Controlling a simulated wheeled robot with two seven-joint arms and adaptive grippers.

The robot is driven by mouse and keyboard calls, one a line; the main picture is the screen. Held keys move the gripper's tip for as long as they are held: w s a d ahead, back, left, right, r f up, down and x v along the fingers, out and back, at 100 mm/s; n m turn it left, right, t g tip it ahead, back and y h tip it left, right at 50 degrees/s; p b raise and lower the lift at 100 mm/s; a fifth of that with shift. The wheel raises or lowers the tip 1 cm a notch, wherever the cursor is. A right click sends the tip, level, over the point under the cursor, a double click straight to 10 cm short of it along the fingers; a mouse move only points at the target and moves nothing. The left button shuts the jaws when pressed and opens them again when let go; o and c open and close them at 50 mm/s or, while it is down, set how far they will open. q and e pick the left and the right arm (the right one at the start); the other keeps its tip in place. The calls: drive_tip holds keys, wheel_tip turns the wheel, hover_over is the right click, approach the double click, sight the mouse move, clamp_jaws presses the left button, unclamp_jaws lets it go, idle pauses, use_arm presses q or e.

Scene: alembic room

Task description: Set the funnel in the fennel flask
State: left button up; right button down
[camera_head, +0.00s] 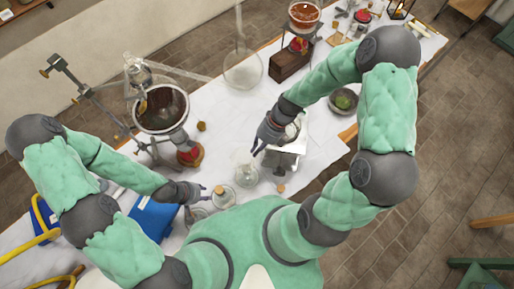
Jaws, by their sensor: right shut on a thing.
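My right gripper (260,149) is above the white-covered bench, its fingers pointing down and to the left. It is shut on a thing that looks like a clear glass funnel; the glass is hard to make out. A clear glass flask (246,175) stands just below and left of these fingertips. Another clear flask (223,199) stands nearer my body. I cannot read labels to tell which is the fennel flask. My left gripper (203,197) is beside the nearer flask, to its left, with its fingers apart and seemingly empty.
A large dark round vessel (161,108) on a metal stand is at the left. A big clear round flask (243,70) stands at the back. A bowl with something green (343,101) is to the right. Blue objects (154,218) lie at the left front. A cork (281,188) shows near my body.

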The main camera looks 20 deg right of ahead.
sight(245, 165)
drive_tip(key=shift+f+b, duration=0.45)
drive_tip(key=shift+f, duration=1.85)
idle(3.9)
drive_tip(key=shift+r+p, duration=0.1)
drive_tip(key=shift+p, duration=0.4)
idle(0.8)
